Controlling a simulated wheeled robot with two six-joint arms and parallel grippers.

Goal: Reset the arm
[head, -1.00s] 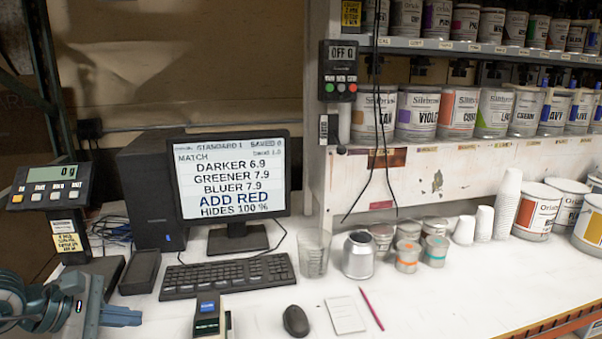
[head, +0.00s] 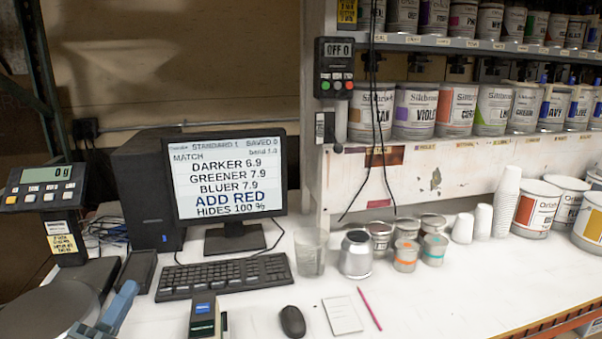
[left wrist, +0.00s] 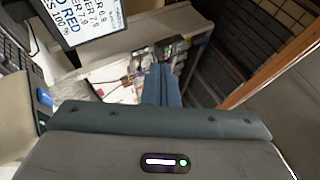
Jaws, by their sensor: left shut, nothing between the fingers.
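My left gripper (head: 118,312) shows at the bottom left of the head view, its blue fingers together and empty. In the left wrist view the shut fingers (left wrist: 161,86) point away over the bench, with nothing between them. In the head view the gripper is beside the round scale plate (head: 48,312) and left of the small blue-screened device (head: 203,315). My right gripper is not in view.
A keyboard (head: 225,276), monitor (head: 226,178), mouse (head: 292,321), glass beaker (head: 310,252), open metal can (head: 356,254) and small tins stand on the white bench. A scale display (head: 46,188) stands at left. The bench's right front is clear.

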